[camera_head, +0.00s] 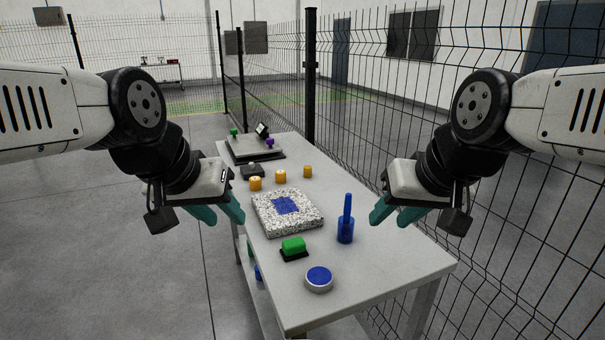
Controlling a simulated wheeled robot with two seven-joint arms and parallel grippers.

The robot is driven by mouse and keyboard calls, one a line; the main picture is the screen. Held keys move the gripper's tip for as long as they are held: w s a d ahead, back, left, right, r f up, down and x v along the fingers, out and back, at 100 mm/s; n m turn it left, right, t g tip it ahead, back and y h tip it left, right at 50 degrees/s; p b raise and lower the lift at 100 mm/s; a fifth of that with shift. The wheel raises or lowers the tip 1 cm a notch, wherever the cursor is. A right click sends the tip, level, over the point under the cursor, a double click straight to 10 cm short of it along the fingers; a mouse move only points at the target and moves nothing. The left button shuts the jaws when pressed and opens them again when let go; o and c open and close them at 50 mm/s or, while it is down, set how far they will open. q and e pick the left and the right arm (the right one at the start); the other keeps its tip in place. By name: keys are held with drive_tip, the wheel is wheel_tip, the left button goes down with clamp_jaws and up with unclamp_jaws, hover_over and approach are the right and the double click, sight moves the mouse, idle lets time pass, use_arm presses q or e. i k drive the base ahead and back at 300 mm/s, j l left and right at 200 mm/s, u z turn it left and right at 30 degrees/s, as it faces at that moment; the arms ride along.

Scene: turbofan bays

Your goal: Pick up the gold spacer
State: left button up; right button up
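Three small gold cylinders stand upright on the table behind the speckled block: a left one (255,183), a middle one (280,177) and a right one (308,171). I cannot tell which is the gold spacer. My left gripper (228,222) has its teal fingers apart and empty, at the table's left edge, left of the speckled block and nearer than the cylinders. My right gripper (388,224) also has its fingers apart and empty, near the table's right edge, right of the blue holder. Neither gripper touches a cylinder.
A mesh fence (480,230) runs along the right.

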sight(308, 169)
drive_tip(key=j, duration=0.8)
drive_tip(key=k+j, duration=0.1)
drive_tip(key=j, duration=0.7)
drive_tip(key=i+j, duration=0.15)
drive_tip(key=j, duration=0.15)
drive_tip(key=i+j, duration=0.35)
drive_tip(key=j, duration=0.3)
drive_tip(key=i+j+z, duration=0.1)
drive_tip(key=i+j, duration=0.1)
drive_tip(key=i, duration=0.35)
drive_tip(key=i+j, duration=0.15)
drive_tip(key=i, duration=0.3)
drive_tip(key=i+l, duration=0.35)
drive_tip(key=l+z, duration=0.05)
drive_tip(key=l, duration=0.05)
